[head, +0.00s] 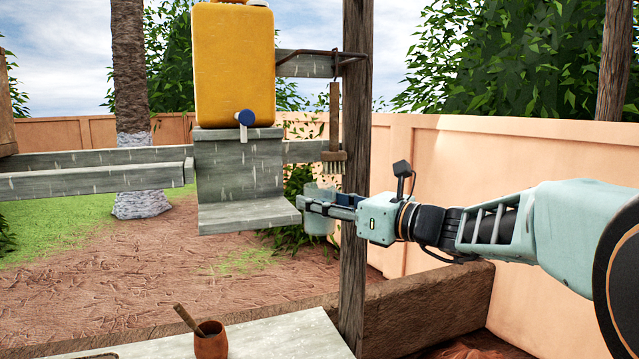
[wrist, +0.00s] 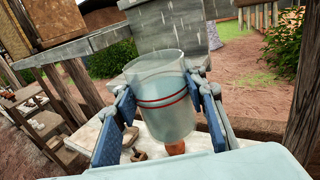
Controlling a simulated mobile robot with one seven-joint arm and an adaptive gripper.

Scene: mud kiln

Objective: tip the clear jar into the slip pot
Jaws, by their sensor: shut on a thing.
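My gripper (head: 325,203) is shut on the clear jar (head: 318,222), its fingers on either side of it. In the wrist view the jar (wrist: 163,115) stands between the two blue finger pads, with red bands around its middle. It looks roughly upright and seems to hold a pale clear liquid. The slip pot (head: 211,342) is a small terracotta pot with a stick leaning in it, on the pale slab low in the head view. The jar is above and to the right of it, apart from it. In the wrist view the pot (wrist: 175,148) is mostly hidden behind the jar.
A yellow water container (head: 234,62) with a blue tap sits on a grey stand (head: 240,180) just left of my gripper. A wooden post (head: 355,150) rises right beside the jar. A brush (head: 334,140) hangs above it. The pale slab (head: 275,338) right of the pot is bare.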

